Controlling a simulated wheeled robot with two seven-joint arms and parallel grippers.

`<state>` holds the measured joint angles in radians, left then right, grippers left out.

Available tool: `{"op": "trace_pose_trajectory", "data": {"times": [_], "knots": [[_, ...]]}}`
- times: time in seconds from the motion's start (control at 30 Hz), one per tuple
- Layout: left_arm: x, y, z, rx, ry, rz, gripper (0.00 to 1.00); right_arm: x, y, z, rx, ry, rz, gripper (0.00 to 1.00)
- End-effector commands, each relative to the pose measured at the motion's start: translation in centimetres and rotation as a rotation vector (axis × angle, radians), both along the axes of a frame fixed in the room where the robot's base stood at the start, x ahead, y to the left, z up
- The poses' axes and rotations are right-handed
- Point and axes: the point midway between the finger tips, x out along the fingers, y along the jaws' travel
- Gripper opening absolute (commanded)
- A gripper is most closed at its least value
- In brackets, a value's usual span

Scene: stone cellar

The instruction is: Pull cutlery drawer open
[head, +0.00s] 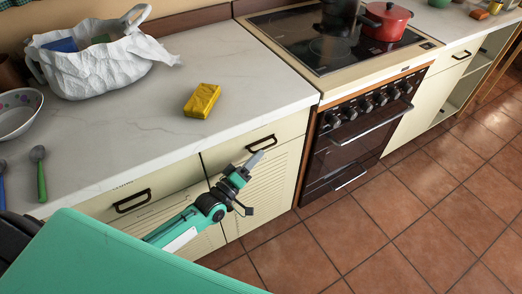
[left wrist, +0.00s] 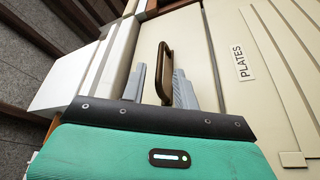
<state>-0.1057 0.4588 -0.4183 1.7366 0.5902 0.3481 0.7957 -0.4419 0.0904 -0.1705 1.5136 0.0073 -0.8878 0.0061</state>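Two drawers sit under the worktop in the head view. The left drawer has a dark handle (head: 132,201) and a small label too small to read. The right drawer has a dark handle (head: 262,143), seen close up in the left wrist view (left wrist: 167,75). My left gripper (head: 250,168) is just in front of the right drawer. In the left wrist view its fingers (left wrist: 158,85) are open, one each side of the handle, with gaps showing. The drawers look shut. I cannot read which drawer is for cutlery. My right gripper is not in view.
A "PLATES" label (left wrist: 245,60) is on the panel beside the drawer front. The worktop (head: 150,135) holds a yellow block (head: 202,101), a white bag (head: 95,65), a bowl (head: 18,112) and a green spoon (head: 40,175). An oven (head: 345,150) stands right; floor before it is clear.

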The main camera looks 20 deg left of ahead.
Motion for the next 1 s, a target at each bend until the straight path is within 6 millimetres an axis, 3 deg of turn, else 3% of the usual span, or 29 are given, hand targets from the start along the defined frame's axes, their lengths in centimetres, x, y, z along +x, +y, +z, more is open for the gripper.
{"op": "trace_pose_trajectory", "data": {"times": [0.2,0.6,0.77,1.0], "knots": [[2.3,-0.9,0.6,0.0,-0.001,-0.001,0.3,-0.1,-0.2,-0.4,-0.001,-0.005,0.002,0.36],[2.9,-1.1,0.6,0.001,0.001,0.0,0.3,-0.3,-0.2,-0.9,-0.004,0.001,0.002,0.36],[2.9,-1.1,0.6,0.001,0.001,0.0,0.0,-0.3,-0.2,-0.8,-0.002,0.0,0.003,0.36],[2.8,-1.1,0.6,0.001,0.001,0.0,0.0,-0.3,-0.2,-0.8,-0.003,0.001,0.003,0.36]]}}
